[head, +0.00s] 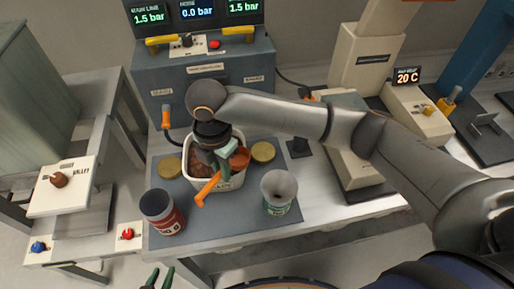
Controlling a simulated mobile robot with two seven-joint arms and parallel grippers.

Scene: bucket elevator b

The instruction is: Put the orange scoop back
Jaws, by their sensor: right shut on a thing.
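The orange scoop (206,190) is in the head view, its handle slanting down to the left across the near rim of a white tub (236,184). Its cup shows at the right of my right gripper (225,165). That gripper is shut on the scoop, over the tub, and partly hides both. The tub holds brown material; whether the scoop touches it I cannot tell. My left gripper (160,278) is at the bottom edge, fingertips apart and empty, well away from the scoop.
A dark can with a red label (162,211) and a white-green can (278,192) stand on the grey mat (235,226). Two round yellow lids (263,152) lie beside the tub. A grey control box (212,75) stands behind; an orange-handled item (166,117) is at its left front.

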